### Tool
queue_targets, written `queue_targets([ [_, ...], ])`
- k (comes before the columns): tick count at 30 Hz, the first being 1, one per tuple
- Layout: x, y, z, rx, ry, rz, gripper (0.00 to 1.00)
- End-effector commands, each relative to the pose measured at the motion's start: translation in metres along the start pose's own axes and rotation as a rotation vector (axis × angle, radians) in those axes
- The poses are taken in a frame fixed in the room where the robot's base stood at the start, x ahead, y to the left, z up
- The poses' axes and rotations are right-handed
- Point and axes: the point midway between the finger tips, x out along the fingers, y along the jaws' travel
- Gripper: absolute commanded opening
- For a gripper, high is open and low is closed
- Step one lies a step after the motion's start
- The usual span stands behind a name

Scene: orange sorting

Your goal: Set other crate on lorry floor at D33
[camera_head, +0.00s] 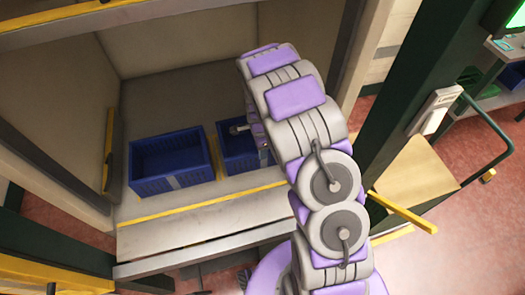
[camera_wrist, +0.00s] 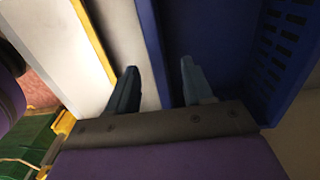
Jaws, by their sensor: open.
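Two blue crates stand side by side on the grey lorry floor (camera_head: 215,195). The left crate (camera_head: 168,180) is in full view, upright and empty. The right crate (camera_head: 233,165) is partly hidden behind my arm. My gripper is at the right crate and mostly hidden in the head view. In the wrist view my gripper (camera_wrist: 158,66) is open, with one finger on each side of a blue crate wall (camera_wrist: 152,40). One finger is outside, the other inside the crate. I cannot tell whether they touch the wall. No D33 mark is readable.
Beige lorry walls (camera_head: 170,45) enclose the floor at the back and left. A yellow strip (camera_head: 200,207) runs along the front edge. A trolley with a wooden deck (camera_head: 418,172) and green handle stands at the right, beyond a dark green post (camera_head: 425,75).

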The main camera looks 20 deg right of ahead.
Motion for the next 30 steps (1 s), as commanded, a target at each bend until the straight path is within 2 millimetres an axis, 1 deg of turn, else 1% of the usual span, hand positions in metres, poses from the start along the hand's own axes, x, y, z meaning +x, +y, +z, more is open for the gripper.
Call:
queue_targets([
  [1, -0.016, -0.001, 0.001, -0.001, 0.001, -0.004, 0.51],
  [3, -0.033, -0.001, 0.0, -0.001, 0.001, -0.004, 0.51],
  [12, -0.096, -0.002, -0.003, -0.002, -0.002, -0.004, 0.51],
  [15, -0.111, -0.001, -0.002, -0.002, -0.002, 0.001, 0.51],
  [18, -0.122, -0.002, 0.001, -0.002, 0.001, 0.0, 0.51],
  [21, -0.129, -0.002, 0.001, -0.003, 0.001, -0.001, 0.51],
  [30, -0.131, -0.001, 0.001, -0.003, 0.001, 0.001, 0.51],
])
